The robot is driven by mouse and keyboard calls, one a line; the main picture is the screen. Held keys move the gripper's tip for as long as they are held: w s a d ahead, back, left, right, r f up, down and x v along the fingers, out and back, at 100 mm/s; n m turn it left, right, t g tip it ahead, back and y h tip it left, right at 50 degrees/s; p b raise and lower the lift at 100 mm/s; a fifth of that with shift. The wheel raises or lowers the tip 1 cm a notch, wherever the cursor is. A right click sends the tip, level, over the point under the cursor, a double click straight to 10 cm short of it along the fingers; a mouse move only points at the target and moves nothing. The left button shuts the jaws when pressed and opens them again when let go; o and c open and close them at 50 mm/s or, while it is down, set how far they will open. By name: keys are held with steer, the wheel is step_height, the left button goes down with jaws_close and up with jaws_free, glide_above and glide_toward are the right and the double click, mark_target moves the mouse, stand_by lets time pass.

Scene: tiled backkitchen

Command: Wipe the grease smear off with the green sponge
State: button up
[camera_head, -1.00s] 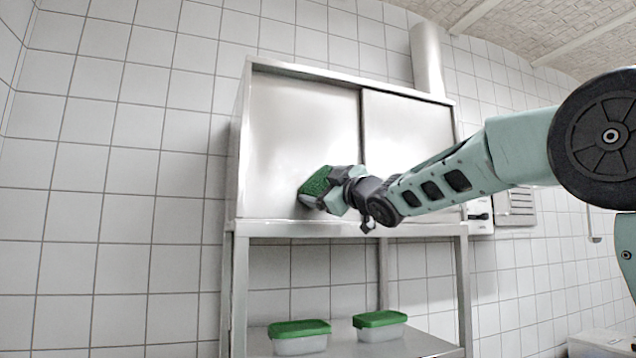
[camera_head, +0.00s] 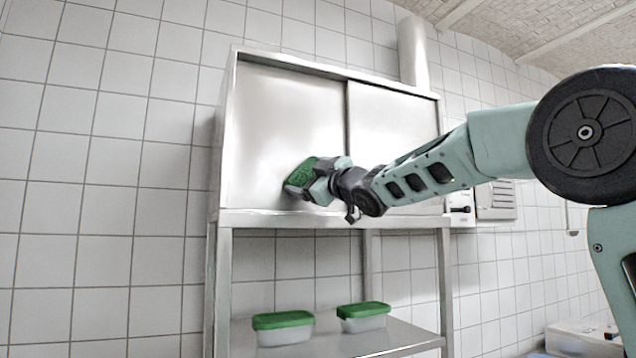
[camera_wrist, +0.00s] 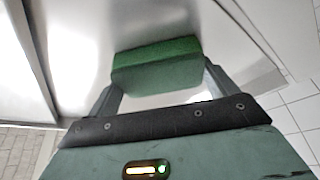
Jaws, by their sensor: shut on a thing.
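The green sponge (camera_head: 299,174) is held at the left door of a steel cabinet (camera_head: 287,120), low on its face. My gripper (camera_head: 316,181) is shut on the sponge. In the wrist view the sponge (camera_wrist: 157,66) sits between the two fingers of my gripper (camera_wrist: 160,85), close to or against the shiny steel panel; I cannot tell if it touches. No grease smear can be made out on the visible steel; it may be hidden behind the sponge or lost in the glare.
Below the cabinet, two clear boxes with green lids (camera_head: 283,327) (camera_head: 363,316) stand on a steel shelf (camera_head: 400,338). A round duct (camera_head: 412,55) rises behind the cabinet. A switch box (camera_head: 460,209) is on the tiled wall to the right. The space left of the cabinet is free.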

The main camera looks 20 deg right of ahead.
mark_target(268, 171)
steer(key=shift+a+f+b, duration=0.1)
steer(key=shift+a+b, duration=2.6)
steer(key=shift+a, duration=1.25)
steer(key=shift+s+b, duration=1.05)
steer(key=shift+s, duration=1.9)
steer(key=shift+s, duration=0.1)
steer(key=shift+s+b, duration=0.3)
steer(key=shift+s, duration=1.1)
